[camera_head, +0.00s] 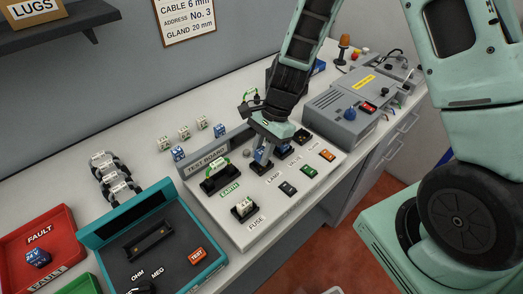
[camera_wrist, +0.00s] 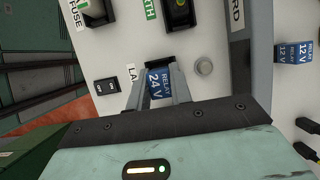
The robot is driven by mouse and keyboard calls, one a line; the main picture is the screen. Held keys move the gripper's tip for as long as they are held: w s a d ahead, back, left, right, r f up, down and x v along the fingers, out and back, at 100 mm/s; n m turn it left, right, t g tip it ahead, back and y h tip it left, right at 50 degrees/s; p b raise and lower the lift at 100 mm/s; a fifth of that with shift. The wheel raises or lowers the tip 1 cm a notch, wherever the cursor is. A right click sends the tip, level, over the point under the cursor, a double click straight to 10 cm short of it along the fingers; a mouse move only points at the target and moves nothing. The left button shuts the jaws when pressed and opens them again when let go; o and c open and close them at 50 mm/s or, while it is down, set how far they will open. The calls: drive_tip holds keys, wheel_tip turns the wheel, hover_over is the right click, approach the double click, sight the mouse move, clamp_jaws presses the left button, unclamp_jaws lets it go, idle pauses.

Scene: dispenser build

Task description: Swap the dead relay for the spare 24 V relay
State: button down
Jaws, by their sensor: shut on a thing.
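A blue relay marked 24 V (camera_wrist: 158,84) is between the fingers of my gripper (camera_wrist: 158,98) in the wrist view. In the head view my gripper (camera_head: 262,160) is low over the test board (camera_head: 226,232), near its lamp label. A black socket (camera_wrist: 158,63) shows at the relay's far end; I cannot tell whether the relay is fully seated in it. Another blue relay marked 24 V (camera_head: 38,258) lies in the red fault tray (camera_head: 62,232) at the left.
Blue relays marked 12 V (camera_wrist: 294,52) stand behind the board, with several small blocks (camera_head: 184,132) along the bench. A teal meter case (camera_head: 190,236) is left of the board. A grey machine (camera_head: 340,108) stands close on its right. A shelf (camera_head: 60,32) hangs at upper left.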

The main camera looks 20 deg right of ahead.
drive_tip(key=shift+s+f+b, duration=0.1)
drive_tip(key=shift+f+b, duration=0.4)
drive_tip(key=shift+f, duration=0.55)
idle(2.1)
drive_tip(key=c, duration=1.3)
unclamp_jaws()
drive_tip(key=shift+c, duration=1.1)
drive_tip(key=shift+s, duration=0.1)
drive_tip(key=shift+r+p, duration=0.25)
drive_tip(key=shift+p, duration=0.05)
drive_tip(key=shift+o, duration=1)
drive_tip(key=shift+r, duration=0.25)
drive_tip(key=shift+w+r+p, duration=0.2)
drive_tip(key=shift+r+p, duration=2.8)
drive_tip(key=shift+r, duration=0.15)
